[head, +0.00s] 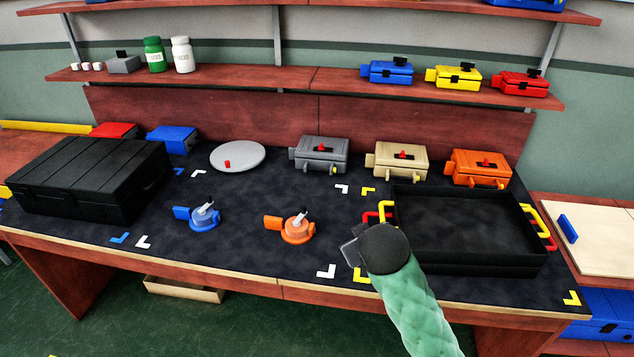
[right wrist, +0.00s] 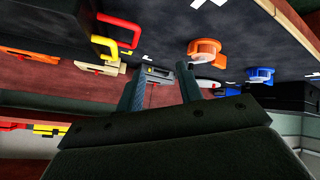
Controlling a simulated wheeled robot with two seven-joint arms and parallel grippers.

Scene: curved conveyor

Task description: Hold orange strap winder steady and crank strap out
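The orange strap winder (head: 297,230) sits on the dark bench mat near its front middle, with an orange tab to its left and a grey crank on top. It also shows in the right wrist view (right wrist: 205,52). A similar blue winder (head: 205,219) sits to its left and shows in the right wrist view (right wrist: 260,75). My right gripper (head: 348,247) is above the bench, to the right of the orange winder and apart from it. In the right wrist view its two fingers (right wrist: 160,72) are spread with nothing between them. My left gripper is in neither view.
A black tray (head: 470,262) with red and yellow handles stands right of my right gripper. A closed black case (head: 90,175) stands at the left. Grey, tan and orange boxes (head: 478,168) and a round grey plate (head: 238,156) line the back. Mat around the winders is clear.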

